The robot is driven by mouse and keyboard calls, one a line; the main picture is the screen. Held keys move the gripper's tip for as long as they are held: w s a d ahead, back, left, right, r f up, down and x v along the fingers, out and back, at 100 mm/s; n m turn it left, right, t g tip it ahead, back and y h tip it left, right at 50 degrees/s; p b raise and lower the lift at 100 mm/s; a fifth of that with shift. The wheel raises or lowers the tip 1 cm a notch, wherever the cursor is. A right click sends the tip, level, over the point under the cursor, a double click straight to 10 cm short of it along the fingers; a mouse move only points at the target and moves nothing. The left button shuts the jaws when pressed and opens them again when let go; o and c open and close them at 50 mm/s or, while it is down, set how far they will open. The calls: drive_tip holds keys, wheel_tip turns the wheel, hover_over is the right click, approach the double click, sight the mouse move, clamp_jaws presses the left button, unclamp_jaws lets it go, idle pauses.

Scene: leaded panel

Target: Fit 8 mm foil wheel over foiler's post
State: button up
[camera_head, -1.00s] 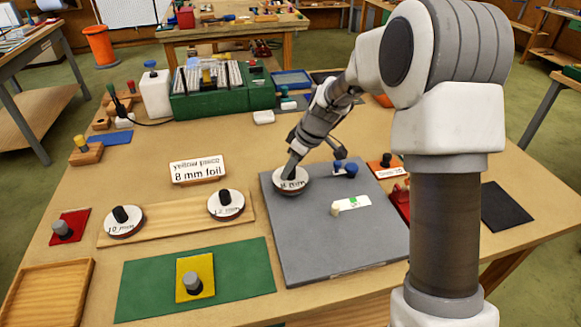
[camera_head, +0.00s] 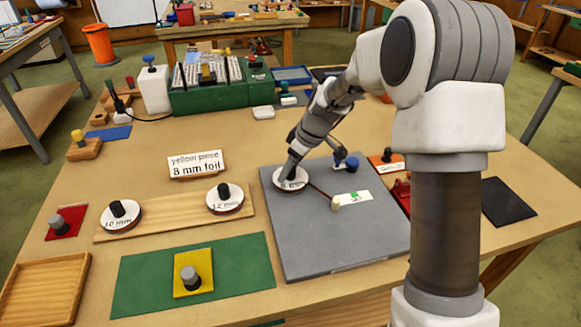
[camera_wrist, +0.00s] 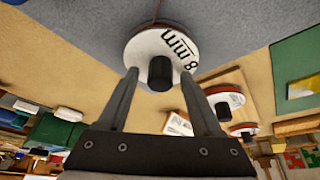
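The 8 mm foil wheel (camera_head: 291,180) is a white disc with a dark knob and a reddish-brown rim. It sits at the back left of the grey board (camera_head: 330,235). A thin brown strip runs from it to a small cream roller (camera_head: 335,204). In the wrist view the wheel (camera_wrist: 185,45) lies flat, and the fingers of my gripper (camera_wrist: 160,74) stand on both sides of its knob with gaps. My gripper (camera_head: 290,166) is open over the wheel in the head view. The foiler's post is hidden; the wheel covers the spot.
The 10 mm wheel (camera_head: 121,222) and 12 mm wheel (camera_head: 225,204) rest on a wooden board at left. A sign (camera_head: 196,164) reads "yellow piece 8 mm foil". A yellow piece (camera_head: 205,262) lies on the green mat (camera_head: 135,290).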

drive_tip(key=shift+r, duration=0.1)
drive_tip(key=p+v, duration=0.1)
drive_tip(key=v, duration=1.6)
drive_tip(key=shift+r, duration=0.15)
drive_tip(key=s+d+r+m+t+h, duration=0.1)
drive_tip(key=s+d+m, duration=0.1)
drive_tip(key=s, duration=0.7)
drive_tip(key=s+d+r+m+t+h, duration=0.1)
drive_tip(key=s+d+m, duration=0.1)
drive_tip(key=s+m, duration=0.3)
drive_tip(key=s+d+r+m+t+h, duration=0.1)
drive_tip(key=s+m, duration=0.3)
drive_tip(key=s, duration=0.9)
drive_tip(key=shift+s+d+h+p, duration=0.25)
drive_tip(key=shift+d+h+p, duration=0.15)
